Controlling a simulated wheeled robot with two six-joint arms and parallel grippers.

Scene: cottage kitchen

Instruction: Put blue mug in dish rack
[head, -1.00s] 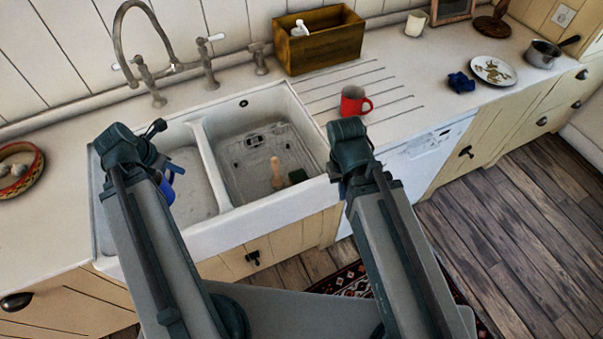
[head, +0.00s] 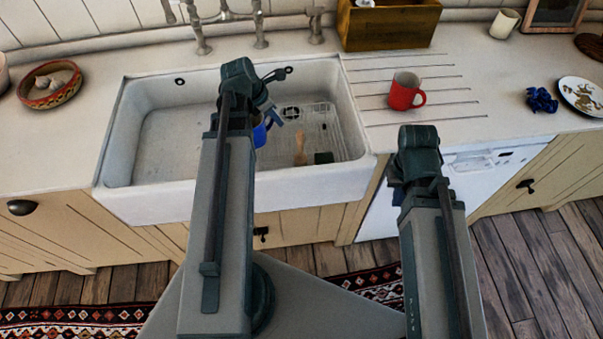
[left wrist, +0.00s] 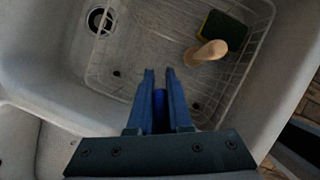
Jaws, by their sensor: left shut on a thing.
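The blue mug (head: 260,133) is partly hidden behind my left arm in the head view. My left gripper (head: 269,113) is shut on it and holds it over the sink, beside the dish rack's left part. In the left wrist view, my left gripper's fingers (left wrist: 160,88) close on a strip of blue (left wrist: 160,112); most of the mug is out of sight there. The dish rack (head: 327,128), a pale wire basket, sits in the right basin; it also shows in the left wrist view (left wrist: 140,48). My right gripper (head: 397,193) is mostly hidden behind its arm, below the counter edge.
A wooden-handled brush (head: 300,147) and a green-and-yellow sponge (left wrist: 222,30) are at the rack's near right part. A red mug (head: 405,91) stands on the grooved drainer. The tap (head: 258,25) rises behind the sink. A bowl (head: 50,85) stands at left.

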